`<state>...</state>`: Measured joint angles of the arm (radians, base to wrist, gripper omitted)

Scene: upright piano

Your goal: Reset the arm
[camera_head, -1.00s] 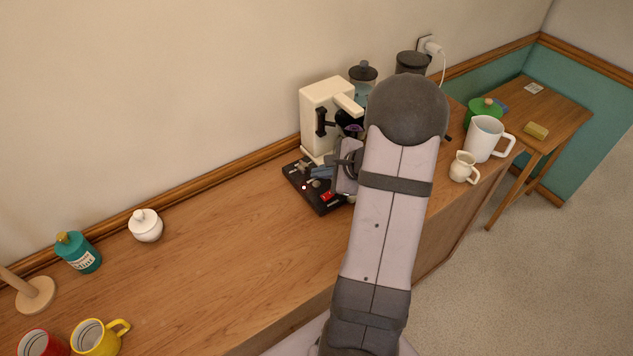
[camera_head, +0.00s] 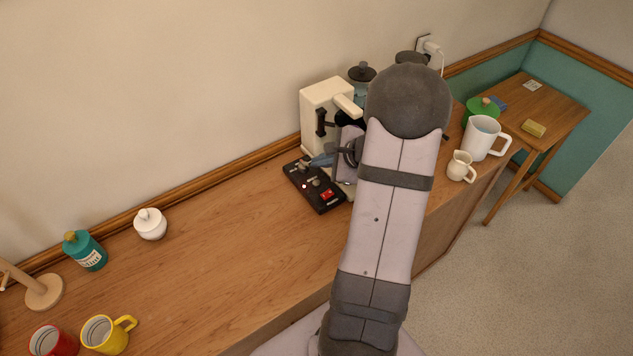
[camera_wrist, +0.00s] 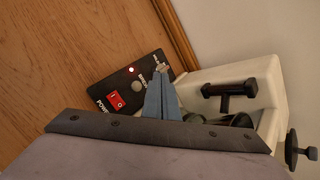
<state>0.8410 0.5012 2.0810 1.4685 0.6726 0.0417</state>
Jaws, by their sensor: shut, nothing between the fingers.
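My gripper (camera_head: 318,161) is above the black control panel of the cream coffee machine (camera_head: 323,98), with its blue-grey fingers closed together and empty. In the wrist view the shut fingers (camera_wrist: 157,78) point at the panel's far end, near a small metal switch. The black panel (camera_head: 325,205) has a red power switch (camera_head: 327,195), which also shows in the wrist view (camera_wrist: 115,98), and a small lit light (camera_wrist: 131,69). I cannot tell the exact gap between fingertips and panel. My arm hides part of the machine's right side.
A dark-lidded jar (camera_head: 361,73) stands behind the machine. A white pitcher (camera_head: 482,138), a small cream jug (camera_head: 460,166) and a green-lidded pot (camera_head: 481,108) stand to the right. A white sugar pot (camera_head: 150,224) and mugs are at left. The counter between is clear.

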